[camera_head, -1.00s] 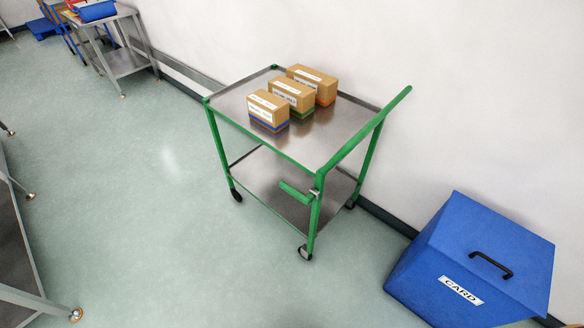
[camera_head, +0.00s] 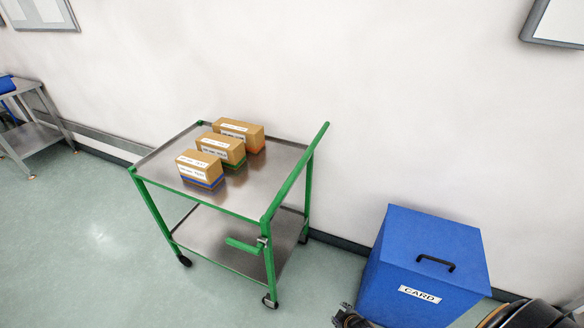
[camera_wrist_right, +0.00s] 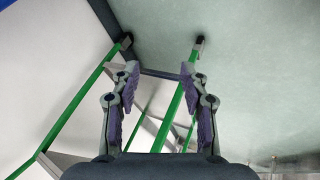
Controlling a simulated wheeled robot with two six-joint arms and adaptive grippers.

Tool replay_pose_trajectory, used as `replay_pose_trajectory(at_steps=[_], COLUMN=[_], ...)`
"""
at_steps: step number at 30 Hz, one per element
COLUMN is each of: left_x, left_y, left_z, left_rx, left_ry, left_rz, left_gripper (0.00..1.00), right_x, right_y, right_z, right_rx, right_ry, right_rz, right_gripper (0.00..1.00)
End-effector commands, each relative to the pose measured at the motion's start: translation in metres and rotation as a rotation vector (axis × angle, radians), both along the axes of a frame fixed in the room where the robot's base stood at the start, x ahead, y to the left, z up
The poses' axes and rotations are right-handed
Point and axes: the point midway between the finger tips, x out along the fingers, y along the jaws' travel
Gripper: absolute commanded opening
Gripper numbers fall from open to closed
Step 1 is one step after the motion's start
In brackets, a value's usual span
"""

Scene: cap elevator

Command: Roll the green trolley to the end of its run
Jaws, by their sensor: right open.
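The green trolley (camera_head: 216,217) stands on its wheels beside the wall, with two steel shelves. Its green push handle (camera_head: 298,170) slopes along the right end, and a short green lever (camera_head: 243,245) sticks out below it. Three brown boxes (camera_head: 220,150) with blue, green and orange bases sit on the top shelf. My right gripper (camera_head: 346,318) is partly cut off at the bottom edge, right of and apart from the trolley. In the right wrist view, my right gripper (camera_wrist_right: 160,72) is open and empty, with green trolley bars (camera_wrist_right: 172,115) seen beyond the fingers. My left gripper is out of view.
A blue bin marked CARD (camera_head: 427,258) stands right of the trolley by the wall, close to my right arm. A steel table (camera_head: 35,135) stands at the far left. The floor (camera_head: 90,235) left of the trolley is clear.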

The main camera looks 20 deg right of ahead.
Motion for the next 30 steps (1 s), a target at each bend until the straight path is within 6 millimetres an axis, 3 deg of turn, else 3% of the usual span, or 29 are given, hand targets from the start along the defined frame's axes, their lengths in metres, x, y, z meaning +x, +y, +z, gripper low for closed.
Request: replay_pose_trajectory(at_steps=[1, 2, 3, 5, 6, 9, 12, 15, 17, 23, 30], left_x=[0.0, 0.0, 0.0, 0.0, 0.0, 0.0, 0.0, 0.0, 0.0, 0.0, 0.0], left_y=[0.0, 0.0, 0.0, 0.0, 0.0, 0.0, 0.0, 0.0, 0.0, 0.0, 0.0], left_z=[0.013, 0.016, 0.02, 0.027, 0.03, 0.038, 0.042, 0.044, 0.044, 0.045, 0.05], left_rx=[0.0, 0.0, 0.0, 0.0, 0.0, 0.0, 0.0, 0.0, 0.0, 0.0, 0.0], left_ry=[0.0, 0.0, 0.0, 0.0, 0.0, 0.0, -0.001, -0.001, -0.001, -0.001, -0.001], left_rz=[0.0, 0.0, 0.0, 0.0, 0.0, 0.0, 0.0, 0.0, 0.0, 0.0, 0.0], left_gripper=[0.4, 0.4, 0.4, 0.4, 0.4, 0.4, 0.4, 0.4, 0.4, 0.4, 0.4], right_x=[0.052, 0.079, 0.112, 0.154, 0.177, 0.213, 0.229, 0.233, 0.234, 0.242, 0.289], right_y=[-0.004, -0.004, -0.005, -0.002, 0.001, 0.011, 0.02, 0.026, 0.028, 0.028, 0.027], right_z=[0.055, 0.085, 0.127, 0.194, 0.238, 0.335, 0.405, 0.441, 0.45, 0.452, 0.446], right_rx=[-0.078, -0.133, -0.213, -0.34, -0.426, -0.628, -0.785, -0.875, -0.898, -0.904, -0.9], right_ry=[-0.103, -0.16, -0.234, -0.343, -0.409, -0.548, -0.639, -0.685, -0.695, -0.7, -0.7], right_rz=[0.105, 0.171, 0.254, 0.366, 0.432, 0.556, 0.629, 0.662, 0.671, 0.671, 0.669], right_gripper=[0.45, 0.45, 0.45, 0.45, 0.45, 0.45, 0.45, 0.45, 0.45, 0.45, 0.45])
